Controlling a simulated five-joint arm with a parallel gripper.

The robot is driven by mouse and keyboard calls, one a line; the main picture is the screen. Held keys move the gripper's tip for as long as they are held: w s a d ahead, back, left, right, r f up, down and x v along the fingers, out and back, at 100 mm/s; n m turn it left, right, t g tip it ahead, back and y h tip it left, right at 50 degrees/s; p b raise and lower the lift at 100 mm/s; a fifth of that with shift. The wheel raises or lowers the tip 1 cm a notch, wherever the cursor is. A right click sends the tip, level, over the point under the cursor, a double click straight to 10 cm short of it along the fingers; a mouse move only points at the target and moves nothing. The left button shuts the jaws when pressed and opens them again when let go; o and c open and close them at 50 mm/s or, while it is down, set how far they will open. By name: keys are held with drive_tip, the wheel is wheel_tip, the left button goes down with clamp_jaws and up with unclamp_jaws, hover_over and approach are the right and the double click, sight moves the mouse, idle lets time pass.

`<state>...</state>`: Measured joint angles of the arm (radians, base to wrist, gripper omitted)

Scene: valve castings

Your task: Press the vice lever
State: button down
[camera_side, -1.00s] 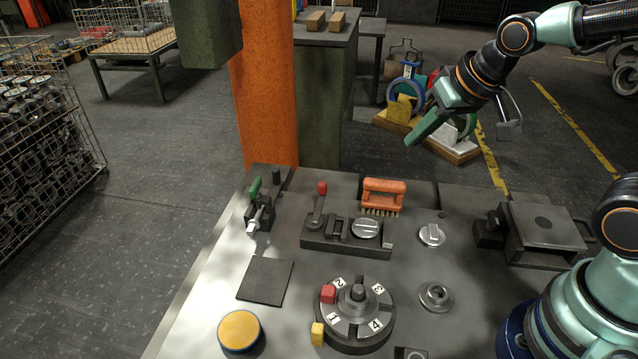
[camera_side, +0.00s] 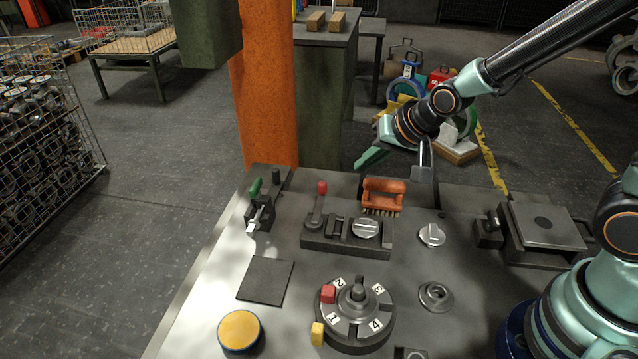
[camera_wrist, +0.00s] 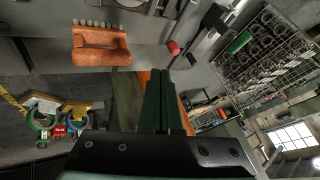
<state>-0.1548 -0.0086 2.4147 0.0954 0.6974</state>
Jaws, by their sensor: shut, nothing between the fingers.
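A red-knobbed lever (camera_side: 319,203) stands upright at the left end of a dark fixture block (camera_side: 345,238) on the bench. A green-handled clamp (camera_side: 256,207) stands to its left. I cannot tell for certain which is the vice lever. In the wrist view the red knob (camera_wrist: 173,47) lies just beyond the fingertips, and the green handle (camera_wrist: 240,42) is further right. My gripper (camera_side: 362,164) is shut and empty, above the bench's back edge, behind and right of the red knob, touching nothing. Its closed dark green fingers (camera_wrist: 159,75) fill the middle of the wrist view.
An orange brush (camera_side: 384,192) sits behind the fixture block, close below my gripper. A numbered dial (camera_side: 345,318) with red and yellow blocks stands in front. A grey plate device (camera_side: 543,226) is at right. A flat dark pad (camera_side: 265,281) and a yellow-topped button (camera_side: 239,330) are at left.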

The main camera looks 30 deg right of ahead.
drive_tip(key=shift+a+x, duration=0.15)
drive_tip(key=shift+x, duration=2.35)
drive_tip(key=shift+a+x, duration=0.15)
drive_tip(key=shift+x, duration=2.3)
drive_tip(key=shift+w+a, duration=0.15)
drive_tip(key=shift+w, duration=0.15)
drive_tip(key=shift+w+a, duration=0.4)
drive_tip(key=shift+w, duration=0.3)
drive_tip(key=shift+w+a, duration=0.9)
drive_tip(key=shift+w+a+y, duration=0.15)
drive_tip(key=shift+w+a, duration=0.15)
drive_tip(key=shift+a, duration=0.25)
drive_tip(key=shift+w+a+y, duration=0.15)
drive_tip(key=shift+w+a, duration=0.15)
drive_tip(key=shift+a, duration=0.25)
drive_tip(key=shift+w+a+n, duration=0.15)
drive_tip(key=shift+a+n, duration=0.55)
drive_tip(key=shift+n, duration=0.1)
drive_tip(key=s+d+r, duration=0.2)
drive_tip(key=d+r, duration=0.3)
drive_tip(key=r, duration=0.3)
drive_tip(key=shift+s+d, duration=0.2)
drive_tip(key=shift+s, duration=0.15)
